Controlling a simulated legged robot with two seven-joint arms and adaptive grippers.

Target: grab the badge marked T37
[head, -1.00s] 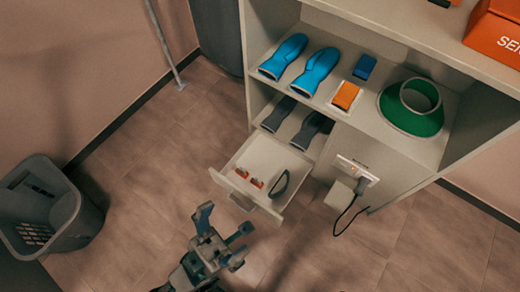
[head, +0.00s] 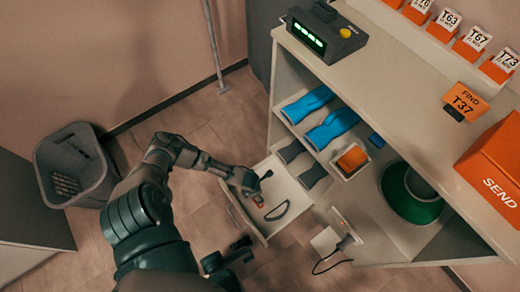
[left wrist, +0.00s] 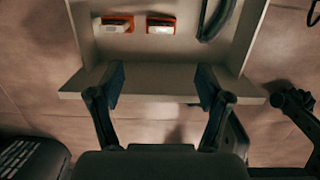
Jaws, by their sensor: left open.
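Two small orange-and-white badges lie in the open drawer (head: 287,183); in the left wrist view they are a left one (left wrist: 115,24) and a right one (left wrist: 160,25). Their markings are unreadable. In the head view one badge (head: 258,200) shows beside my gripper. My left gripper (head: 258,182) is at the drawer, open and empty. In the left wrist view its fingers (left wrist: 160,80) stand apart before the drawer's front panel (left wrist: 160,88), short of the badges. My right gripper (head: 232,253) is low in front of the drawer; its jaws are unclear. A sign (head: 465,101) reads FIND T37.
A dark curved object (head: 277,211) lies in the drawer. Badges T63 (head: 447,22), T67 (head: 477,40) and T73 (head: 505,60) stand on the counter, with an orange SEND box (head: 495,175) and a green display (head: 308,36). A grey bin (head: 75,165) stands left.

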